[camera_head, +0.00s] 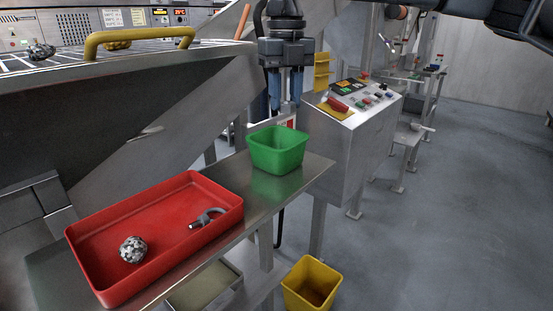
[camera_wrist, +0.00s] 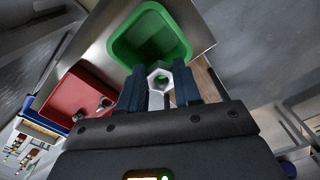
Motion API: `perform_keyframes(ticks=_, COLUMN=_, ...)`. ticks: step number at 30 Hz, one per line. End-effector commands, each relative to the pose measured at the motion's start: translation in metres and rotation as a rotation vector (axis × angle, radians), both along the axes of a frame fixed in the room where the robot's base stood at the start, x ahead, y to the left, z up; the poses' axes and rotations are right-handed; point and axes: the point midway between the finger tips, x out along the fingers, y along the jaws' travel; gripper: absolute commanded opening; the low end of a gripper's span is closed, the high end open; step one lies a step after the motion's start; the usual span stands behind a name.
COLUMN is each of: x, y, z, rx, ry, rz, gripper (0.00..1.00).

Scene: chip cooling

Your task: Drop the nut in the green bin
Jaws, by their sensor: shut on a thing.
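The green bin (camera_head: 276,159) stands on the right end of the metal shelf in the head view. It also shows ahead of the fingers in the wrist view (camera_wrist: 127,42), with its opening facing the camera. My gripper (camera_head: 286,108) points down above the bin and a little behind its rim in the head picture. I cannot make out the nut in the head view.
A yellow bin (camera_head: 311,288) stands below. A control box (camera_head: 350,130) with buttons is right of the green bin.

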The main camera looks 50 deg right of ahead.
Motion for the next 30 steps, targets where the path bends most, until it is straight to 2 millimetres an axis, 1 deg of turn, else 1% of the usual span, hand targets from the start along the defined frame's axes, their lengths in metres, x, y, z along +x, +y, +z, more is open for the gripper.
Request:
perform_keyframes(ticks=2, x=0.000, y=0.000, z=-0.005, rx=0.000, ry=0.000, rz=0.000, gripper=0.03)
perform_keyframes(ticks=9, x=0.000, y=0.000, z=-0.005, rx=0.000, ry=0.000, rz=0.000, gripper=0.03)
perform_keyframes(ticks=10, x=0.000, y=0.000, z=-0.005, rx=0.000, ry=0.000, rz=0.000, gripper=0.34)
perform_keyframes(ticks=19, x=0.000, y=0.000, z=-0.005, rx=0.000, ry=0.000, rz=0.000, gripper=0.63)
perform_keyframes(ticks=26, x=0.000, y=0.000, z=-0.005, rx=-0.001, ry=0.000, rz=0.000, gripper=0.63)
perform_keyframes(ticks=30, x=0.000, y=0.000, z=0.005, rx=-0.001, ry=0.000, rz=0.000, gripper=0.63)
